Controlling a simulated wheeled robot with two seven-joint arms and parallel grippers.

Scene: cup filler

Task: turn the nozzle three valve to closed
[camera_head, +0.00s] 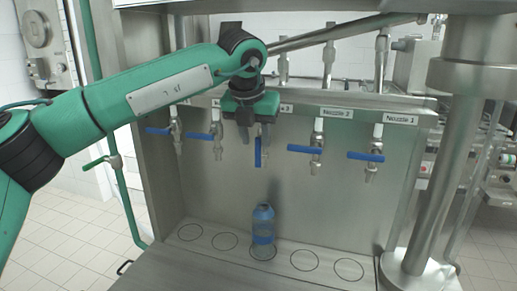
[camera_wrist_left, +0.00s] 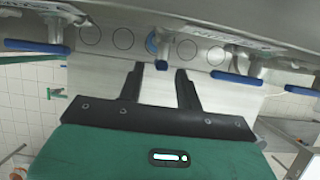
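The nozzle three valve has a blue lever (camera_head: 258,152) that hangs straight down, unlike the sideways levers beside it. Its label is partly hidden by my left gripper (camera_head: 254,132). This gripper is in front of the valve body, around the upper end of the lever. In the left wrist view, the gripper (camera_wrist_left: 160,68) has its two dark fingers spread apart. The blue lever end (camera_wrist_left: 161,65) shows between the fingertips, and I see no finger pressed against it. My right gripper is in neither view.
A blue bottle (camera_head: 263,223) stands below nozzle three on the steel tray (camera_head: 205,247) with marked circles. The nozzle 2 lever (camera_head: 304,149) and nozzle 1 lever (camera_head: 366,156) are close by on the right. Two more levers, including one (camera_head: 202,136), are on the left.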

